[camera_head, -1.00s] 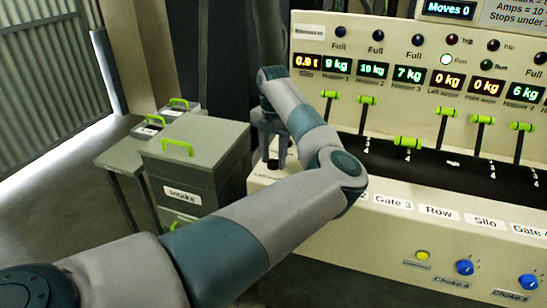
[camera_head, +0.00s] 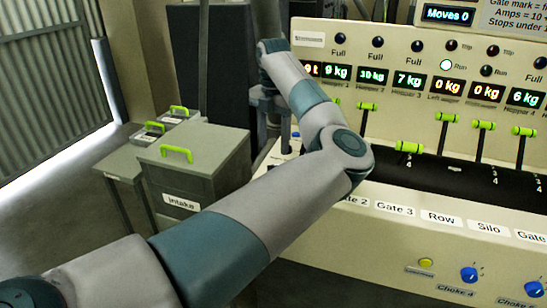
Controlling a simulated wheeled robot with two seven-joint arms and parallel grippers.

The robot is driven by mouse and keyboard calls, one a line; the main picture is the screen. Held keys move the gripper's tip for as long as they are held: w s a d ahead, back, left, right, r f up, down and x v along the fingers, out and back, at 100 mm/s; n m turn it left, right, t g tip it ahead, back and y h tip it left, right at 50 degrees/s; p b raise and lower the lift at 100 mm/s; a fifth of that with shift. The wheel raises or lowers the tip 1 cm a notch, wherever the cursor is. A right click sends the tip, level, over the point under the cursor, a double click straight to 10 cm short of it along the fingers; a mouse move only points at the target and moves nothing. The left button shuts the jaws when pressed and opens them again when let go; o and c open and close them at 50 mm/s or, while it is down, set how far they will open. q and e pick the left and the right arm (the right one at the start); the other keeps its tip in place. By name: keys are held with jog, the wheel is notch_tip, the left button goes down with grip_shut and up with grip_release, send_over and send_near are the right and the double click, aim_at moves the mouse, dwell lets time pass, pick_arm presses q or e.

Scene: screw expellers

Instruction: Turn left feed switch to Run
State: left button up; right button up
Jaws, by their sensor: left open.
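My left arm crosses the picture from the lower left. Its wrist bends down in front of the left end of the cream control panel (camera_head: 420,215), and my left gripper (camera_head: 266,130) points down there, small and partly dark against the background. I cannot make out it touching anything. No switch labelled as the left feed is readable; the arm hides part of the panel's left side. The left auger display (camera_head: 447,82) reads 0 kg, with a lit Run lamp (camera_head: 446,65) above it. My right gripper is not in view.
Green-handled levers (camera_head: 409,147) stand along a dark slotted strip. Blue choke knobs (camera_head: 469,275) and a yellow button (camera_head: 426,262) sit on the lower front. A grey Intake box (camera_head: 215,172) stands left of the panel. Open floor lies at far left.

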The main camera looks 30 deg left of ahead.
pick_arm(q)
notch_tip(320, 180, up, 10)
jog(key=b, duration=0.1)
jog(key=shift+f, duration=0.25)
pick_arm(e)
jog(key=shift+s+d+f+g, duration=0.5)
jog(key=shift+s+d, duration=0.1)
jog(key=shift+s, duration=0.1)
